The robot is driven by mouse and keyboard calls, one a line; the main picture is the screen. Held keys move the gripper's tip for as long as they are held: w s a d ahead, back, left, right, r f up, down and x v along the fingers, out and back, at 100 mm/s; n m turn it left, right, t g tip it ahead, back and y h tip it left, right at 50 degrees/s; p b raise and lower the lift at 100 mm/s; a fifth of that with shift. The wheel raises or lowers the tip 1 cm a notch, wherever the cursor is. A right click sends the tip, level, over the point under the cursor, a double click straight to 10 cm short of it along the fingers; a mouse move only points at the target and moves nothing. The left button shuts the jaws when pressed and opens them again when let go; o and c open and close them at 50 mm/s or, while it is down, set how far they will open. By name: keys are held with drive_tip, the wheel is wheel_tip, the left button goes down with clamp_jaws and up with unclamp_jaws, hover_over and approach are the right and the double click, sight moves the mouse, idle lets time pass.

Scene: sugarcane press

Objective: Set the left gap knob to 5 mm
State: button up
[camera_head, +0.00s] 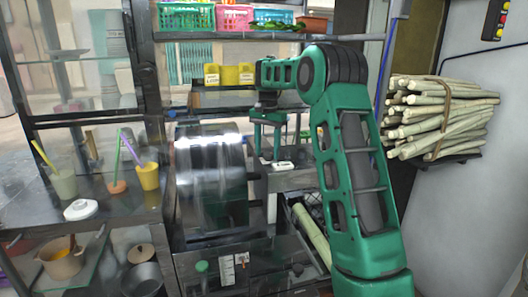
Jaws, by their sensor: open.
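The cane press, with a shiny metal drum (212,172), stands in the middle of the head view. Two yellow blocks with small white labels show behind it, a left one (211,75) and a right one (246,74); the label text is too small to read. A round green knob (202,266) sits low on the press front, beside a white marked plate (228,271). I cannot tell which part is the left gap knob, and no setting is readable. My gripper (267,155) points down right of the drum, open, with nothing visible between its fingers.
A small white item (283,165) lies near my fingertips. Cups with straws, including a yellow cup (149,176), stand on the left counter. A sugarcane bundle (440,115) rests on a right wall shelf. A cane piece (312,235) leans below the press's right side.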

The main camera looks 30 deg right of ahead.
sight(267, 153)
wheel_tip(267, 153, up, 11)
drive_tip(key=shift+f, duration=0.15)
idle(0.4)
idle(0.5)
drive_tip(key=s+f+n, duration=0.2)
drive_tip(key=s+n, duration=0.1)
drive_tip(key=s, duration=1.9)
drive_tip(key=s+a+f+n, duration=0.1)
drive_tip(key=s+a+f, duration=0.1)
drive_tip(key=s+f, duration=0.3)
drive_tip(key=s+a+f+n, duration=0.1)
drive_tip(key=s+a+f, duration=0.2)
drive_tip(key=s, duration=0.9)
drive_tip(key=s+a+f, duration=0.3)
drive_tip(key=s+f, duration=0.4)
drive_tip(key=s, duration=0.1)
drive_tip(key=shift+s+a+f+n, duration=0.1)
drive_tip(key=shift+s+a+n, duration=0.15)
drive_tip(key=shift+n, duration=0.15)
